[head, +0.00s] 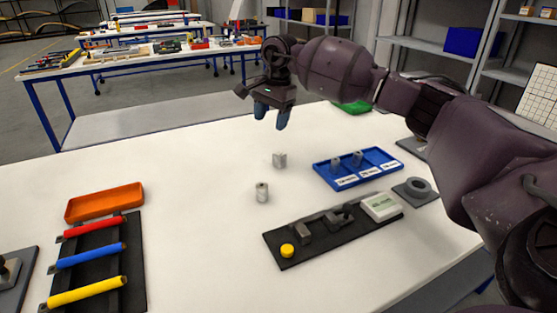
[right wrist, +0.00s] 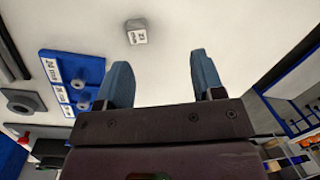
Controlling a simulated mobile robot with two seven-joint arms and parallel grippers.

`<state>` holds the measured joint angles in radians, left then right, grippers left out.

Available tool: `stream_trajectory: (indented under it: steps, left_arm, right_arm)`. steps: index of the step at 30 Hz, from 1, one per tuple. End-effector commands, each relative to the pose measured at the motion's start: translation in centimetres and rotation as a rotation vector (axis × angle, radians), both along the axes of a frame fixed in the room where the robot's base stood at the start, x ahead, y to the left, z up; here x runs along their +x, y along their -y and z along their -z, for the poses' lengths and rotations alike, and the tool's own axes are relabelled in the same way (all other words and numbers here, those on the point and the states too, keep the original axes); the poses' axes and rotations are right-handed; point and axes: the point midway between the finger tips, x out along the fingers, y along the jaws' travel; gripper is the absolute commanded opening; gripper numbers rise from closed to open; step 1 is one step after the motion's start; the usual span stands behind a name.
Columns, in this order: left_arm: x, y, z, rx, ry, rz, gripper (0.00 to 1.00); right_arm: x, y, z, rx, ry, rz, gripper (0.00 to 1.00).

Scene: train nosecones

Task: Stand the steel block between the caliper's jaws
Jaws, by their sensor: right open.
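A grey steel block (head: 280,160) stands on the white table; a block with a printed label shows in the right wrist view (right wrist: 137,34). A second small grey piece (head: 262,193), rounder and with a dark spot on top, stands nearer the camera. The caliper (head: 325,222) lies on a black board, with two dark jaws (head: 304,232), a pale display box and a yellow knob. The space between the jaws looks empty. My right gripper (head: 270,115) is open and empty, pointing down above the table beyond the block. Its two blue fingers also show in the right wrist view (right wrist: 160,80).
A blue tray (head: 322,168) with labelled compartments, some holding grey pieces, stands right of the block. A grey plate with a ring (head: 416,190) lies beside the caliper. An orange tray (head: 104,202) and a rack of coloured rods (head: 135,250) are at left. The table's middle-left is clear.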

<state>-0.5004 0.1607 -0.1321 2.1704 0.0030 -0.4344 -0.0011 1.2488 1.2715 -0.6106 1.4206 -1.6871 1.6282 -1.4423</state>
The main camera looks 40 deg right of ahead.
Motion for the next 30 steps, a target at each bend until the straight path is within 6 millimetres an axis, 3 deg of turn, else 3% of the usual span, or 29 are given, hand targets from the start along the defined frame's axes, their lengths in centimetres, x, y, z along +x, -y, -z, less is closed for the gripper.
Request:
stream_trajectory:
  steps: [3,10,19,30]
  left_arm:
    - [0.0,0.0,0.0,0.0,-0.001,0.0,0.43]
    - [-0.3,0.0,0.2,0.0,-0.008,-0.001,0.43]
    - [-1.0,-0.1,1.1,0.0,-0.03,-0.003,0.43]
    - [-0.5,0.1,1.1,-0.001,-0.021,0.001,0.43]
  right_arm:
    - [-1.2,1.2,0.1,-0.073,-0.076,0.055,0.62]
    - [-1.9,1.5,0.9,-0.088,-0.121,0.101,0.62]
    - [-1.9,1.4,5.0,-0.087,-0.122,0.099,0.62]
    - [-2.0,1.2,7.9,-0.085,-0.121,0.098,0.62]
